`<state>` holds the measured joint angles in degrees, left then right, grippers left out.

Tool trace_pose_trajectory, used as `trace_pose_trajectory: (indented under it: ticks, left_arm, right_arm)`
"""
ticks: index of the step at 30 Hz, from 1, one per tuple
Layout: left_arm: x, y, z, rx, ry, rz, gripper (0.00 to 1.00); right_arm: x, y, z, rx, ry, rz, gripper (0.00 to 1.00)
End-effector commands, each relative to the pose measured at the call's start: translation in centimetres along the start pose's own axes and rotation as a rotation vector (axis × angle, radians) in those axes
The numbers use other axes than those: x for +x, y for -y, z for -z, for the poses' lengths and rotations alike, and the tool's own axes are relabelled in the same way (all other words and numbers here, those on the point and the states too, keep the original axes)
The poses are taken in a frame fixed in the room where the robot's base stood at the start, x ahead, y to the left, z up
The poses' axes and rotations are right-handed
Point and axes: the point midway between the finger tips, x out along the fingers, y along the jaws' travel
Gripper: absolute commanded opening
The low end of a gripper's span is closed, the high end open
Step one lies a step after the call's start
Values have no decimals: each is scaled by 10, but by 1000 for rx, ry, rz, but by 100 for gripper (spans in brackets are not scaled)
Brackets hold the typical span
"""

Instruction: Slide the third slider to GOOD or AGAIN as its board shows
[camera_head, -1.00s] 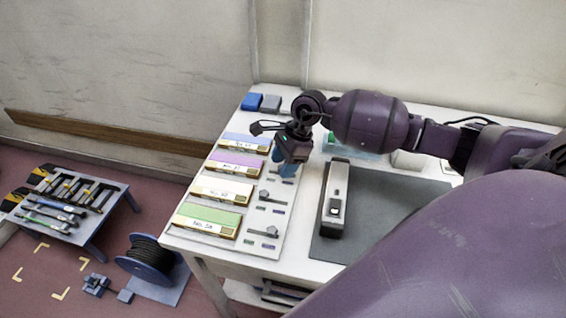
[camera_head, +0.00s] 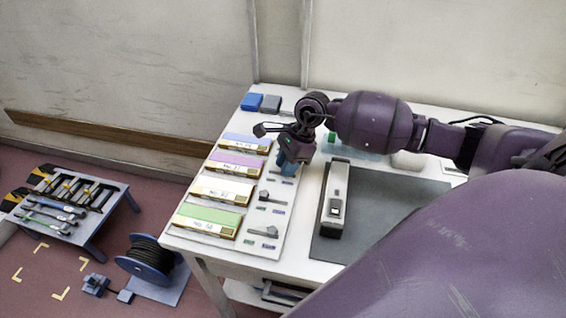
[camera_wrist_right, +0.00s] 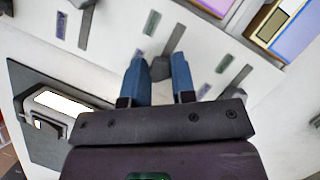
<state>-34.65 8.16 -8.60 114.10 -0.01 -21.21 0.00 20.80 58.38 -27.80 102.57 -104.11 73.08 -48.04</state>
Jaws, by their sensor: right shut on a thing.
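My right gripper (camera_head: 288,164) is over the slider panel (camera_head: 262,250), at the right end of the purple board's row. In the right wrist view its blue fingers (camera_wrist_right: 158,78) are shut on a dark grey slider (camera_wrist_right: 174,40), partly hidden between them. Green and purple label strips lie beside the slider; their words are too small to read. The purple board (camera_head: 237,165) has a white label that I cannot read clearly. Two other sliders show beside the cream board (camera_head: 222,190) and the green board (camera_head: 208,219). My left gripper is not in view.
A blue board (camera_head: 245,142) tops the row. A grey and white device (camera_head: 335,200) stands on a dark mat (camera_head: 385,215) to the right. Blue and grey blocks (camera_head: 251,101) sit at the back. A tool stand (camera_head: 70,200) and a cable reel (camera_head: 150,259) are on the floor.

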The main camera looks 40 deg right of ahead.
Motion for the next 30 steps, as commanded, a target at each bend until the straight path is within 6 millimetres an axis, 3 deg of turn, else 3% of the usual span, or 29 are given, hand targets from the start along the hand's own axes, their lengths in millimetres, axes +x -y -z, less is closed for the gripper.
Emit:
trace_pose_trajectory:
  ticks: [4,12,13,18,30]
  left_arm:
    - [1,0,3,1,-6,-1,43]
    - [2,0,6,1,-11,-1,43]
    - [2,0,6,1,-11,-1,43]
    - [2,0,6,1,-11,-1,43]
    - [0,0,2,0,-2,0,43]
  right_arm:
    - [-5,-9,12,1,-3,-1,0]
    - [-5,-11,14,1,-5,-3,0]
    - [-5,-11,14,1,-5,-3,26]
    - [-5,-10,14,1,-4,-2,50]
    - [-14,-9,13,1,-2,1,50]
